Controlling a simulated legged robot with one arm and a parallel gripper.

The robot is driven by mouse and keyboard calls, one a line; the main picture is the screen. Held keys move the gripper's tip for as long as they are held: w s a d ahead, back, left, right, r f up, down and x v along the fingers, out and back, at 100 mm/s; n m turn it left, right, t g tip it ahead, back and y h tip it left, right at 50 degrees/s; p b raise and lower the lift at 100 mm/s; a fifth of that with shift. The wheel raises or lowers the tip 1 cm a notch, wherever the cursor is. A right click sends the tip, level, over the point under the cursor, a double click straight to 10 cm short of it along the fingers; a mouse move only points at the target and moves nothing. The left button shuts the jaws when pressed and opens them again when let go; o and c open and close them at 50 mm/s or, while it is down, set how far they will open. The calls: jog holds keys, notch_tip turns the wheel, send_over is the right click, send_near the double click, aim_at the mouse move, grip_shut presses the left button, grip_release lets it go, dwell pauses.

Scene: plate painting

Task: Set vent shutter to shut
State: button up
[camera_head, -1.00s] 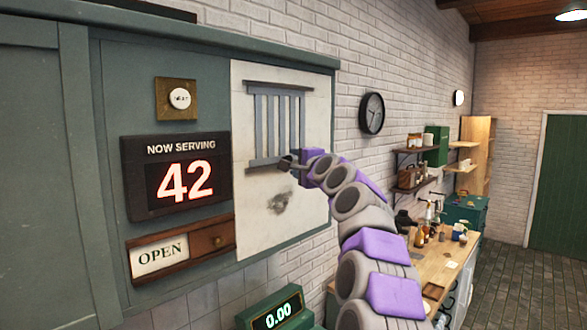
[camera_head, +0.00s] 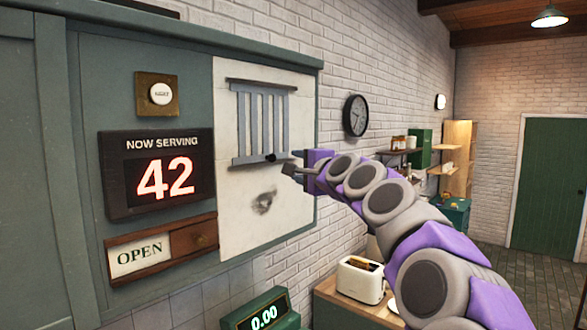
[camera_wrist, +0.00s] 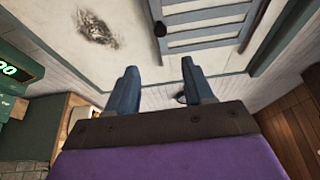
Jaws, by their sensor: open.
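The vent shutter (camera_head: 262,124) is a grey frame with several upright slats on a white panel (camera_head: 232,215). Pale gaps show between the slats. A small dark knob (camera_head: 270,157) sits on its lower bar. In the wrist view the shutter (camera_wrist: 205,27) is at the top, with the knob (camera_wrist: 160,29) on its near bar. My gripper (camera_head: 287,170) is open and empty, just right of and below the knob, apart from it. In the wrist view its two fingers (camera_wrist: 158,80) are spread and point toward the panel.
A dark smudge (camera_head: 264,202) marks the panel below the shutter. A "NOW SERVING 42" display (camera_head: 157,172), a round button (camera_head: 160,94) and an OPEN sign (camera_head: 140,253) are to the left. A toaster (camera_head: 361,280) stands on the counter below my arm.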

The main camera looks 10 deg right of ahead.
jog(key=shift+v, duration=1.7)
jog(key=s+a+f+n+g+b, duration=0.4)
jog(key=s+f, duration=0.3)
jog(key=f, duration=0.4)
jog(key=s+a+f+n+g+b, duration=0.25)
jog(key=s+a+f, duration=0.35)
jog(key=f, duration=0.6)
jog(key=s+a+f+n+g+b, duration=0.35)
jog(key=s+f, duration=0.35)
jog(key=f, duration=0.4)
jog(key=s+d+f+n+g+h+b, duration=0.1)
jog(key=s+d+f+g+b, duration=0.1)
jog(key=s+f, duration=0.7)
jog(key=s+d+f+n+g+h+b, duration=0.1)
jog(key=s+d+f+n+g+b, duration=0.1)
jog(key=s+f, duration=0.6)
jog(key=s+d+f+n+g+h+b, duration=0.2)
jog(key=s+f+g, duration=0.3)
jog(key=s+f, duration=0.4)
jog(key=s+d, duration=0.1)
jog(key=s, duration=0.2)
jog(key=shift+s+d+f+b, duration=0.3)
jog(key=shift+s, duration=0.1)
jog(key=shift+c, duration=0.9)
jog(key=shift+a, duration=0.1)
